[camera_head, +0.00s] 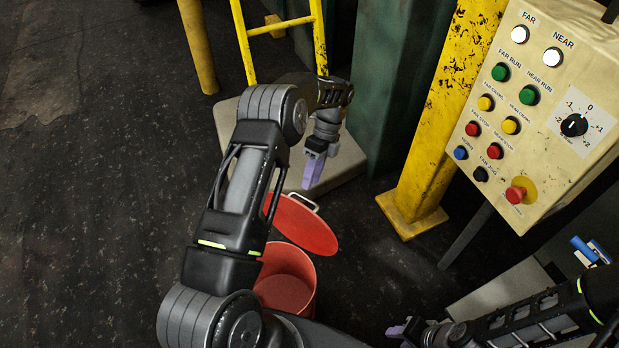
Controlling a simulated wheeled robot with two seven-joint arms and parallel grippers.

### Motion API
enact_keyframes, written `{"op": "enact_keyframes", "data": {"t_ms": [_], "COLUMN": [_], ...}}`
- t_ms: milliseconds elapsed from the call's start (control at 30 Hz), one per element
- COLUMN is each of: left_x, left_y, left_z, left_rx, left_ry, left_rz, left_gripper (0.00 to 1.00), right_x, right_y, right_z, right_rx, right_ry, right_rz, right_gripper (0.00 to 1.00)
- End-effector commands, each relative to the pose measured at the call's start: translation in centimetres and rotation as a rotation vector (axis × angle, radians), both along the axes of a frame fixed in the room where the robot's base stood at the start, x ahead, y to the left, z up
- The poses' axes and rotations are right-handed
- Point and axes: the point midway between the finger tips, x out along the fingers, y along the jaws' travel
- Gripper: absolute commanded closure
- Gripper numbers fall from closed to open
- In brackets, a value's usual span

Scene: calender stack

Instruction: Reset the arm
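My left arm rises from the bottom of the head view, and its gripper (313,170) with light purple fingers points down beyond the red lid. Its fingers look close together, but the angle hides whether there is a gap. I see nothing held in it. My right arm comes in at the bottom right, low in the view. Its gripper (398,331) shows only as purple fingertips near the bottom edge. Whether it is open or shut cannot be made out.
A red bin (288,283) with a tilted red lid (303,226) stands beside my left arm. A cream control panel (541,110) with coloured buttons is at the upper right. A yellow post (437,130) stands left of it. The dark floor (90,200) at left is clear.

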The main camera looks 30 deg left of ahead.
Motion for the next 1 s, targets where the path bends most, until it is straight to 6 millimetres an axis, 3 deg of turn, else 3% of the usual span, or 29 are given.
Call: {"op": "enact_keyframes", "data": {"t_ms": [33,133,767,1000], "left_x": [0.2,0.5,0.6,0.6], "left_y": [0.0,-0.1,0.0,0.0], "left_z": [0.9,1.1,1.1,4.1], "left_rx": [0.003,0.002,0.002,0.002], "left_ry": [0.0,-0.002,-0.003,-0.004], "left_rz": [-0.003,-0.003,-0.003,-0.003], "left_gripper": [0.68,0.68,0.68,0.68], "right_x": [0.0,0.0,0.0,-0.1], "right_y": [0.0,0.0,0.0,0.0], "right_z": [1.1,1.6,1.6,4.6], "right_rx": [0.0,0.0,0.0,-0.001], "right_ry": [0.0,0.0,0.0,0.003], "right_rz": [0.0,-0.001,-0.001,-0.001], "right_gripper": [0.64,0.64,0.64,0.64]}}
